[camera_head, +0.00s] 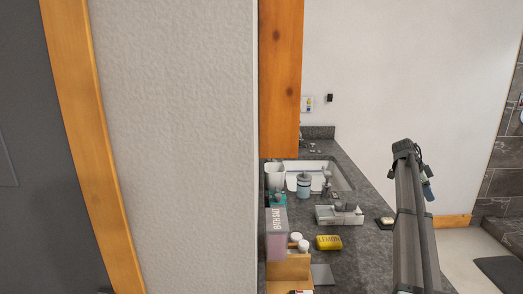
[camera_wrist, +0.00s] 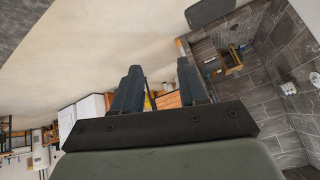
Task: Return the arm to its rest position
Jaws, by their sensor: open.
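My arm rises at the right of the head view, in front of the counter's right side. My gripper shows in the wrist view (camera_wrist: 160,90) with its two dark fingers apart and nothing between them. Its end (camera_head: 427,185) in the head view is small and partly hidden by the arm. The gripper is clear of the things on the counter.
A wall (camera_head: 175,140) with wooden trim fills the left. Open floor (camera_head: 468,257) lies right.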

